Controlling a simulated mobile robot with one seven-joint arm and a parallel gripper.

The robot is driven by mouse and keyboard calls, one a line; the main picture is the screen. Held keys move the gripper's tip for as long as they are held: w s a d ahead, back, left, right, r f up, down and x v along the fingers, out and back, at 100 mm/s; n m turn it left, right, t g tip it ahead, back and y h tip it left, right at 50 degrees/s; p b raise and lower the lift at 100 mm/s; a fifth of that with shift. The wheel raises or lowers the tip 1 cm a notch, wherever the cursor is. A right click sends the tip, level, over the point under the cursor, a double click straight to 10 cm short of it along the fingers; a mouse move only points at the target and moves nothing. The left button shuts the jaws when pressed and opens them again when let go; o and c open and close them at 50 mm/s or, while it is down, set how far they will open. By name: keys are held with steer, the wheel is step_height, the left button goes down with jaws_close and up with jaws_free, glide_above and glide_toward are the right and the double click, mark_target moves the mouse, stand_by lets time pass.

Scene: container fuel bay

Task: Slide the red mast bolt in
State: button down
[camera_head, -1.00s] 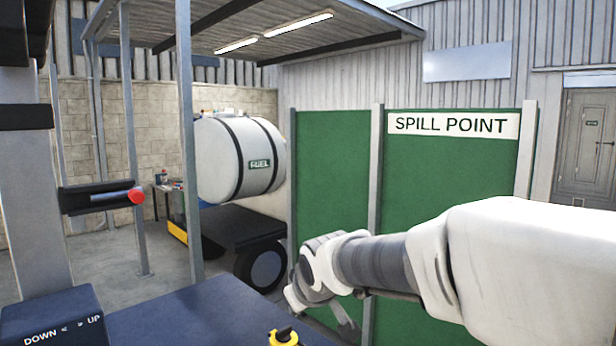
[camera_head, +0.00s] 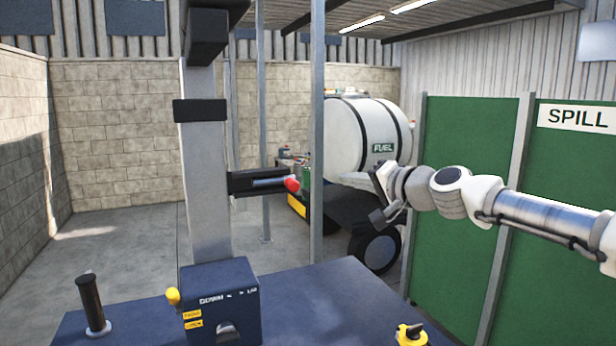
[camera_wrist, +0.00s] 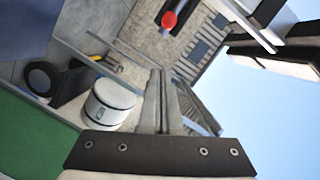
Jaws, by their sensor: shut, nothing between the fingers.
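The red mast bolt (camera_head: 291,184) has a round red head on a pale shank lying in a dark bracket (camera_head: 245,184). The bracket juts right from the grey mast (camera_head: 207,150). The shank shows along the bracket, with the head at its right end. In the wrist view the red head (camera_wrist: 169,20) is near the top. My gripper (camera_head: 383,195) is to the right of the bolt head, apart from it. In the wrist view its fingers (camera_wrist: 160,75) are together, with nothing between them.
A grey post (camera_head: 317,130) stands behind the bolt. A fuel tank (camera_head: 365,140) and green panels (camera_head: 560,230) are behind my arm.

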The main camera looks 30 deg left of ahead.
steer(key=shift+w+d+r+m, duration=0.2)
steer(key=shift+r+m, duration=0.1)
steer(key=shift+r, duration=0.2)
steer(key=shift+a, duration=0.1)
steer(key=w+a+f+p, duration=0.1)
steer(key=a+f+p, duration=0.2)
steer(key=a, duration=0.8)
steer(key=p, duration=0.2)
steer(key=shift+w+p, duration=0.25)
steer(key=shift+p, duration=0.15)
steer(key=shift+a, duration=0.1)
